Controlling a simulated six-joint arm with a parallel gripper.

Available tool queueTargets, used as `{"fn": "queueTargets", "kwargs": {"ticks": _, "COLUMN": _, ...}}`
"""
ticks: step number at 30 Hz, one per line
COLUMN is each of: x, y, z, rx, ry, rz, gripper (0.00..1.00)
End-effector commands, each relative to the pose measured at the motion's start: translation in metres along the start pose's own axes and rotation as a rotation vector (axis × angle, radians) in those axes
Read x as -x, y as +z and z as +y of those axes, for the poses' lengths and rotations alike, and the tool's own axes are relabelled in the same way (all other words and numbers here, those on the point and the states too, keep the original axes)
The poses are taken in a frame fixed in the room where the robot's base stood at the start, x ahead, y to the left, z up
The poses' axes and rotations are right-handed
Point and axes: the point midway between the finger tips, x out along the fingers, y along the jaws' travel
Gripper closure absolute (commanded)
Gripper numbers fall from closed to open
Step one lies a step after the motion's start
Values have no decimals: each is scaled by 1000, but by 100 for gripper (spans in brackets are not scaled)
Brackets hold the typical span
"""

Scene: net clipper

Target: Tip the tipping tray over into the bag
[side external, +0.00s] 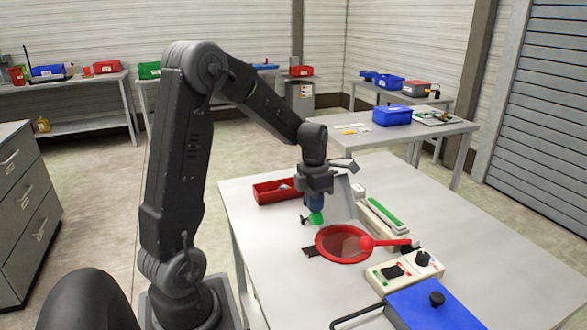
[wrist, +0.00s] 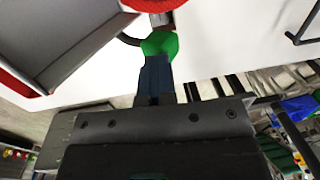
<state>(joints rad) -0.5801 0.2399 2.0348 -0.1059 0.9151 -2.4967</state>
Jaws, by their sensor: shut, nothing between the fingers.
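A grey sloped-wall tray, which looks like the tipping tray (side external: 343,203), stands on the white table just right of and behind my gripper. Its grey wall also fills the upper left of the wrist view (wrist: 70,35). My gripper (side external: 316,210) points down, shut, with a green part (wrist: 160,43) at its dark blue fingertips (wrist: 156,72). I cannot tell whether that green part belongs to the fingers or is a knob they touch. A red ring (side external: 343,258) with brownish mesh, apparently the bag's mouth, lies in front, apart from my gripper. The bag below is hidden.
A red ball on a red handle (side external: 367,242) stands at the ring's right side. A cream control box (side external: 405,270) and a blue lidded box (side external: 440,305) are at the front right. A red bin (side external: 270,192) is at the back left. The table's left front is clear.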

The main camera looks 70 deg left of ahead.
Motion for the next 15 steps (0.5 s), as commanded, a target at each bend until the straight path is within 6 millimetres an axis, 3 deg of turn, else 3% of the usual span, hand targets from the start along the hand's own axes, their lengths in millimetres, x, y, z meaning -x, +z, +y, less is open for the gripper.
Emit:
{"fn": "queueTargets", "kwargs": {"ticks": 3, "x": -9, "y": -1, "z": -6, "rx": -2, "ry": -14, "rz": 13, "gripper": 100}}
{"fn": "queueTargets", "kwargs": {"ticks": 15, "x": -10, "y": -1, "z": -8, "rx": -1, "ry": -16, "rz": 12, "gripper": 100}}
